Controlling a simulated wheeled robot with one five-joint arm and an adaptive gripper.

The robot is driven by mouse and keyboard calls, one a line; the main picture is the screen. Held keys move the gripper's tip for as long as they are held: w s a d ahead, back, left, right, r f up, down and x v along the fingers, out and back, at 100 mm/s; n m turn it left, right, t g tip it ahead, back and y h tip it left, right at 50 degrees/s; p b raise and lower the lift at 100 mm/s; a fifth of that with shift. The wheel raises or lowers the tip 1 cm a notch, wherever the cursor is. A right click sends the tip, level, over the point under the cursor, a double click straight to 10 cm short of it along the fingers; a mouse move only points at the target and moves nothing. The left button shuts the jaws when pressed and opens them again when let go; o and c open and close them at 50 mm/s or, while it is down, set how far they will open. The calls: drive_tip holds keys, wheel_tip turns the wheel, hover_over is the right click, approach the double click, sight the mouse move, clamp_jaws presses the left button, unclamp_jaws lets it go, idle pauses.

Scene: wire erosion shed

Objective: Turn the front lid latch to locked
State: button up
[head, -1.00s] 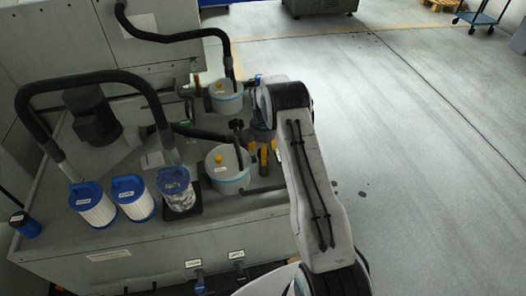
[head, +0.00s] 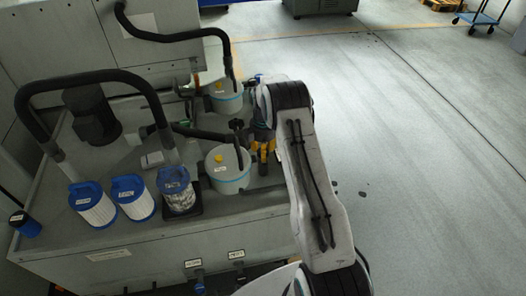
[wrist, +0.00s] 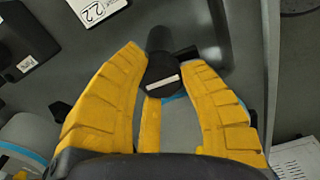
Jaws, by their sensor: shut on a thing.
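My gripper (wrist: 163,68) has yellow fingers that close from both sides on a black round knob (wrist: 163,88) with a white line across its face. The line runs nearly level, slightly tilted. A dark stem extends upward from the knob in the wrist view. I take this knob for the front lid latch, though no label on it can be read. A blue-edged grey shape shows just below it, partly hidden by the fingers. In the head view my gripper (head: 264,150) points down right beside the front grey canister (head: 226,178); the knob is hidden there.
A second canister (head: 226,104) stands behind, with black hoses (head: 100,76) arching over the tank top. The floor (head: 430,170) on the right is clear.

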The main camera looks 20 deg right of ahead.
drive_tip(key=shift+f, duration=0.15)
drive_tip(key=m+b, duration=0.2)
drive_tip(key=m, duration=0.1)
drive_tip(key=shift+s+f+b, duration=0.1)
drive_tip(key=shift+b, duration=0.25)
drive_tip(key=m+b, duration=0.2)
drive_tip(key=m, duration=0.3)
drive_tip(key=shift+m, duration=0.4)
drive_tip(key=m+b, duration=0.1)
drive_tip(key=m, duration=0.7)
drive_tip(key=shift+m+b, duration=0.3)
drive_tip(key=shift+b, duration=0.1)
drive_tip(key=o, duration=1.2)
drive_tip(key=shift+r, duration=0.2)
drive_tip(key=shift+r, duration=0.1)
